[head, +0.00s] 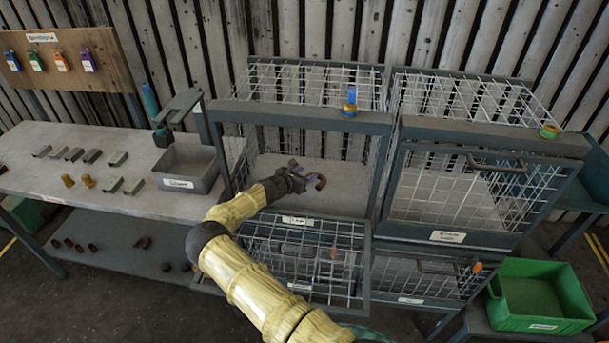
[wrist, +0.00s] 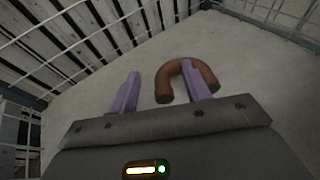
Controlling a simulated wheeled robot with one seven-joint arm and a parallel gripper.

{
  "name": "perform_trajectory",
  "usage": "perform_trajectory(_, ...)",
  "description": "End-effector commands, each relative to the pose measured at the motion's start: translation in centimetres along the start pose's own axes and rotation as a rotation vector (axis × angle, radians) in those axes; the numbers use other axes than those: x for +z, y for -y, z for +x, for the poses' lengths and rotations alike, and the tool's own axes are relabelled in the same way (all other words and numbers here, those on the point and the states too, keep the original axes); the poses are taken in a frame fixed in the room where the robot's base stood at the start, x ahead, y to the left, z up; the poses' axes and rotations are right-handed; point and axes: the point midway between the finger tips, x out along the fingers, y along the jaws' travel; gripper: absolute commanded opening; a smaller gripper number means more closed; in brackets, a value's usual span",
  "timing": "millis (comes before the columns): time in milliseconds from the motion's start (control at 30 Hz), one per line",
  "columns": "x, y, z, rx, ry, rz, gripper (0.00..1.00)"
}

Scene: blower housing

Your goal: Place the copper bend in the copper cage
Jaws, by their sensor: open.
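The copper bend (wrist: 203,75) is a brown U-shaped pipe piece. It lies on the pale floor of the upper left wire cage (head: 265,168), whose front is open; it also shows in the head view (head: 321,182). My gripper (wrist: 163,88) reaches into this cage with its two purple fingers apart. The right finger is at the bend, overlapping the inside of its U; whether they touch I cannot tell. The left finger stands clear of it. My gripper also shows in the head view (head: 300,176). The cage's label (head: 298,221) is too small to read surely.
A second upper cage (head: 450,205) on the right has its mesh front closed. A mesh panel (head: 300,262) lies below the open cage. A grey bin (head: 188,168) and several small parts stand on the left bench (head: 60,140). A green crate (head: 540,295) stands at lower right.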

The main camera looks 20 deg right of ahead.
Motion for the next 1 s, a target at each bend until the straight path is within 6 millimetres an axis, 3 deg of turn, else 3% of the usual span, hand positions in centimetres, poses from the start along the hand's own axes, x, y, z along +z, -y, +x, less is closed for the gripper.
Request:
perform_trajectory(33,0.9,0.0,-0.3,0.000,0.000,0.000,0.48)
perform_trajectory(600,0.3,-0.1,-10.7,0.002,-0.001,0.001,0.48)
perform_trajectory(767,0.4,0.0,-12.1,0.000,0.000,0.001,0.48)
perform_trajectory(1000,0.5,0.0,-12.2,0.000,0.000,0.000,0.48)
